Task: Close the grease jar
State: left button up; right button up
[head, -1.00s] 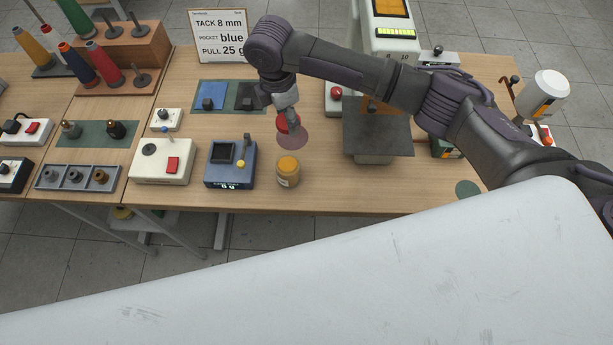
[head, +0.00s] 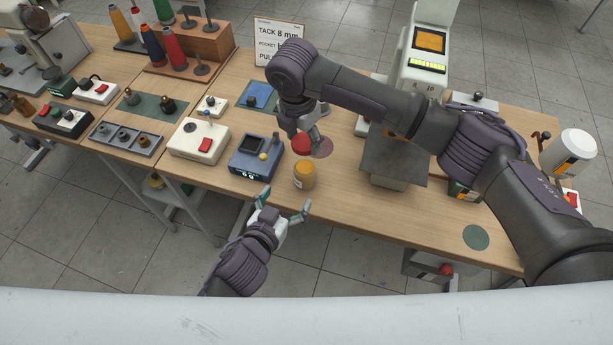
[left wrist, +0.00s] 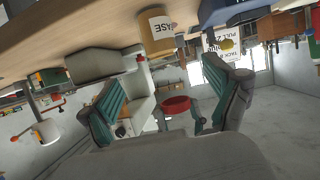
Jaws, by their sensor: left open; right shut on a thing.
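The grease jar (head: 304,175) is a small amber jar standing near the front edge of the bench. Its label shows upside down in the left wrist view (left wrist: 157,32). My right gripper (head: 304,138) is shut on the red lid (head: 302,144) and holds it just behind and above the jar, apart from it as far as I can tell. The lid also shows in the left wrist view (left wrist: 176,106). My left gripper (head: 283,207) is open and empty, in front of the bench edge, with its fingers spread toward the jar.
A blue device (head: 256,157) with a yellow knob stands left of the jar. A pink round mat (head: 322,148) lies behind the jar. A press with a dark plate (head: 394,160) stands to the right. The bench front between jar and press is clear.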

pick_arm(q)
jog(key=shift+w, duration=0.1)
jog(key=x, duration=1.1)
jog(key=shift+w+d+f, duration=0.2)
jog(key=shift+w+d, duration=0.05)
jog(key=shift+w, duration=0.05)
grip_shut()
pick_arm(e)
send_over(306, 166)
jog(key=shift+s+a+f, duration=0.1)
jog(key=shift+f, duration=1.15)
jog(key=shift+s+a+f, duration=0.1)
jog(key=shift+f, duration=1.15)
jog(key=shift+f, duration=0.9)
jog(key=shift+f, duration=0.55)
